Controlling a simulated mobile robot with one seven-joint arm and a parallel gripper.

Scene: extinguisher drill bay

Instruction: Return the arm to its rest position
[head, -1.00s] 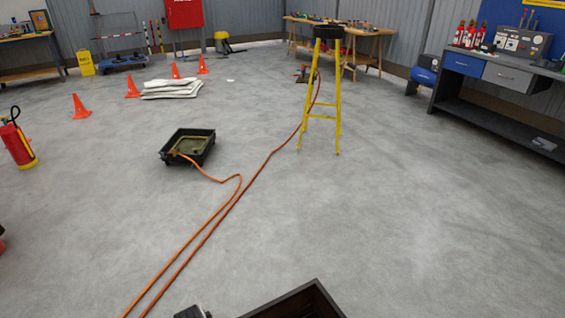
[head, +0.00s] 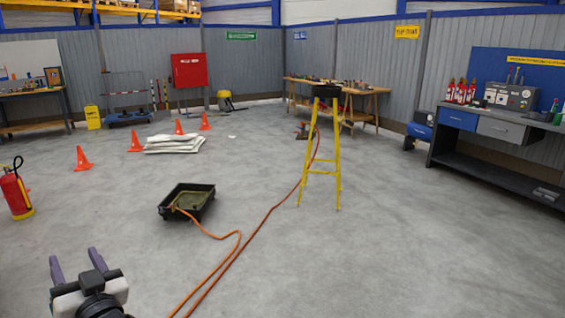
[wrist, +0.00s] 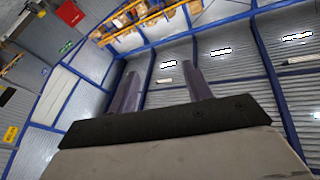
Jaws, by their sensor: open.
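My gripper (head: 77,262) is at the lower left of the head view, raised over the floor. Its two fingers stand apart and point up and away, with nothing between them. In the wrist view my gripper (wrist: 160,88) shows two purple-grey fingers, open and empty, against the upper walls and ceiling beams. The rest of my arm is mostly below the head view's edge.
A black tray (head: 164,209) lies on the floor ahead, with an orange hose (head: 222,264) running from it. A yellow stand (head: 337,160) is right of it. A red extinguisher (head: 17,192) stands at left. Floor at right is clear.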

